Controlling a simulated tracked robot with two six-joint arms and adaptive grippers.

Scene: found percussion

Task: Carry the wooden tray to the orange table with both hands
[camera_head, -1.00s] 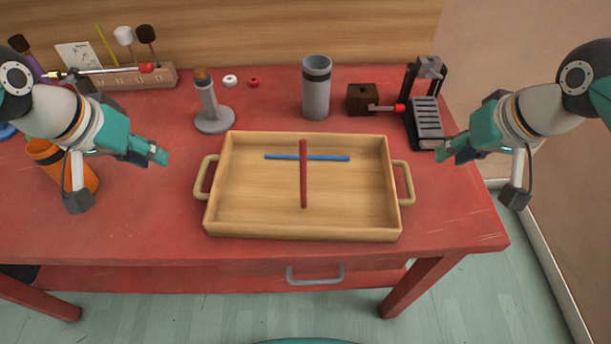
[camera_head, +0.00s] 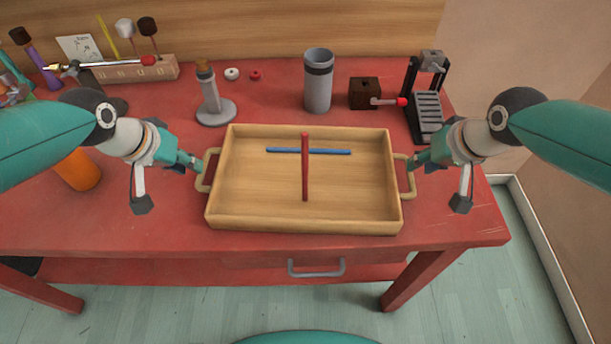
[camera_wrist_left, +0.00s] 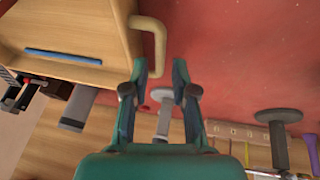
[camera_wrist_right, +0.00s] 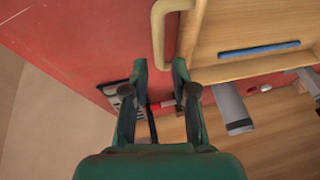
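The wooden tray (camera_head: 300,226) sits flat on the red table, with a red stick (camera_head: 305,170) lying across a blue stick (camera_head: 335,152) inside it. It has a loop handle on each side. My left gripper (camera_head: 197,162) is open at the left handle (camera_head: 204,182); in the left wrist view the handle (camera_wrist_left: 160,42) reaches between the fingertips. My right gripper (camera_head: 414,162) is open at the right handle (camera_head: 410,183); in the right wrist view that handle (camera_wrist_right: 158,35) likewise reaches between the fingertips. Contact cannot be told. No orange table is in view.
On the red table (camera_head: 140,225), behind the tray, stand a grey stand (camera_head: 213,108), a grey cylinder (camera_head: 318,90), a brown box (camera_head: 364,93) and a black rack (camera_head: 428,115). An orange cup (camera_head: 80,172) is at the left, partly behind my left arm. The table front is clear.

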